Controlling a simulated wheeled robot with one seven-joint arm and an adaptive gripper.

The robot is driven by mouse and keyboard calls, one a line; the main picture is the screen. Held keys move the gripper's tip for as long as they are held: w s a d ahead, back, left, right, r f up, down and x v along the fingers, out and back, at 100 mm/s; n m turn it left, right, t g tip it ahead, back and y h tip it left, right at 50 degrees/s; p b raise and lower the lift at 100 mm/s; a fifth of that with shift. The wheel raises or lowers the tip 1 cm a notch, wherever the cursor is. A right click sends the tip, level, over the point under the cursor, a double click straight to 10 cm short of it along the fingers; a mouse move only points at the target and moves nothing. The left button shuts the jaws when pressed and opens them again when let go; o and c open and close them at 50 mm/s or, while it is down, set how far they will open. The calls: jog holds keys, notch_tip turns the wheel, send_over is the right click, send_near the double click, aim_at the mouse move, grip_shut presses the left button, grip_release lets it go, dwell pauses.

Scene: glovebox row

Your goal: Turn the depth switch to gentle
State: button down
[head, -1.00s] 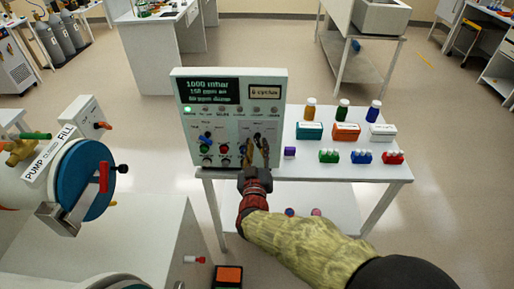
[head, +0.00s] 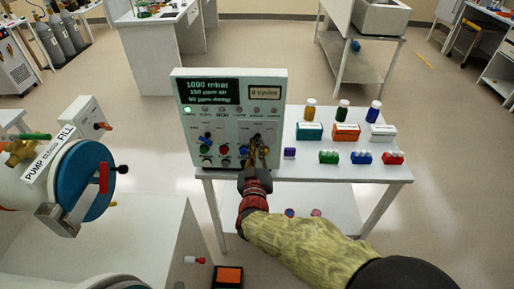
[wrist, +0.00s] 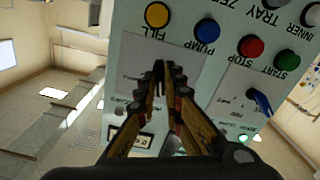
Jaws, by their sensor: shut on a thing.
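The control panel (head: 182,160) stands upright on a white table, with a dark display (head: 208,91) and a row of small lamps across its front. My gripper (head: 258,145) is at the panel's lower right, and its fingers also show in the wrist view (wrist: 168,78). They are closed in on a small dark switch, most likely the depth switch, which they mostly hide. Its markings cannot be read. A second switch with a blue lever (wrist: 259,101) sits beside it, apart from the fingers; it is at the left in the head view (head: 205,137).
Yellow (wrist: 157,15), blue (wrist: 207,31), red (wrist: 251,46) and green (wrist: 287,60) buttons sit close to the fingers. Bottles, boxes and vial racks stand on the table (head: 300,172) right of the panel. A glovebox port with a blue disc (head: 82,160) is at the left.

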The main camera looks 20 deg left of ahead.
jog(key=m+b, duration=0.3)
jog(key=shift+f+m, duration=0.15)
jog(key=shift+m, duration=0.15)
jog(key=shift+m+b, duration=1.45)
jog(key=shift+m, duration=0.25)
jog(key=c, duration=2)
grip_release()
jog(key=shift+o, duration=0.4)
jog(key=v, duration=1.2)
